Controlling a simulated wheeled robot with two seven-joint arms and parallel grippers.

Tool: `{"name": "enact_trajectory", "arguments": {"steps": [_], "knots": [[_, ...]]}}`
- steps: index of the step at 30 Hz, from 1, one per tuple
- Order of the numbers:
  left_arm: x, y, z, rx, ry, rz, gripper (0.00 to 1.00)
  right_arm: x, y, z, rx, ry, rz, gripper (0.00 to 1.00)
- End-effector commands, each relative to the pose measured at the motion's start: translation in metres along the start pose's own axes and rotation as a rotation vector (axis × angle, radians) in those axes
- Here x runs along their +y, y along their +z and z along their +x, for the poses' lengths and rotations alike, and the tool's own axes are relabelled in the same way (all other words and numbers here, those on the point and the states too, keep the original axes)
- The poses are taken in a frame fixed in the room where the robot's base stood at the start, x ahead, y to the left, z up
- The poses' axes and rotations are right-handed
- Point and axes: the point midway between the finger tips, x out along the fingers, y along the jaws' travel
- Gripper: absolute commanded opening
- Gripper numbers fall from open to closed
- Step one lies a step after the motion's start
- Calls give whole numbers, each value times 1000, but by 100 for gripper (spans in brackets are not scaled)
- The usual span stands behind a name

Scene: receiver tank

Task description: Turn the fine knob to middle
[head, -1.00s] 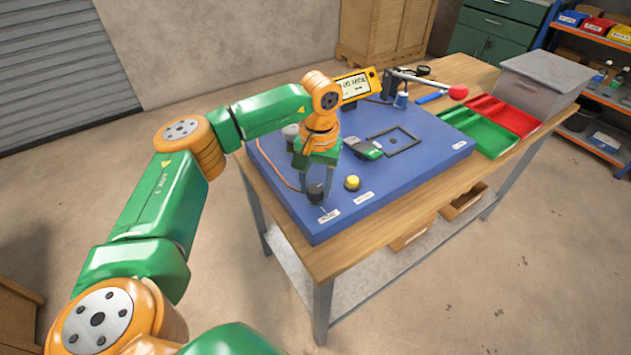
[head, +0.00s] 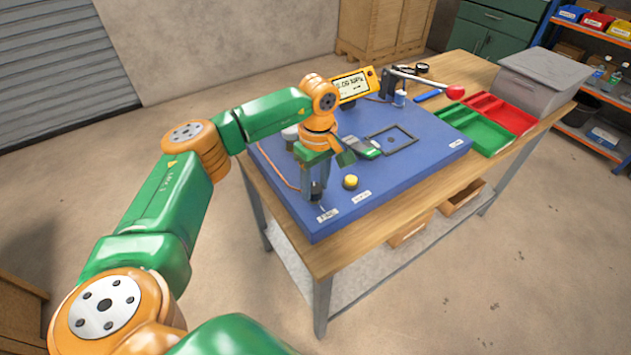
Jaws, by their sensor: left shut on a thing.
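The black knob (head: 316,197) sits near the front left corner of the blue board (head: 420,176), behind a small white label too blurred to read surely. My left gripper (head: 315,190) points down over it, with its fingers shut around the knob, and they hide most of it. The angle of the knob cannot be made out. A yellow round knob or button (head: 350,182) stands just right of the gripper, apart from it, with its own label. A yellow-framed display (head: 352,87) stands at the back of the board; its text is blurred. My right gripper is not in view.
A dark handheld item with a green part (head: 363,147) and a black square frame (head: 392,140) lie on the board. A red-tipped lever (head: 455,91) is behind. Green (head: 468,131) and red (head: 502,112) trays stand right. The board's front right is clear.

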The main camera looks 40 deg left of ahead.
Motion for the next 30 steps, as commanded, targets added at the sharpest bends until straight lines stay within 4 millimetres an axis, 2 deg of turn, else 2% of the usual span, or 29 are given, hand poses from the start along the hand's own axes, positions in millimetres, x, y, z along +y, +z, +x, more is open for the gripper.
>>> {"name": "enact_trajectory", "arguments": {"steps": [30], "knots": [[-1, -2, -2, -34, 3, -965, 0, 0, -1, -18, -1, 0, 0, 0]]}}
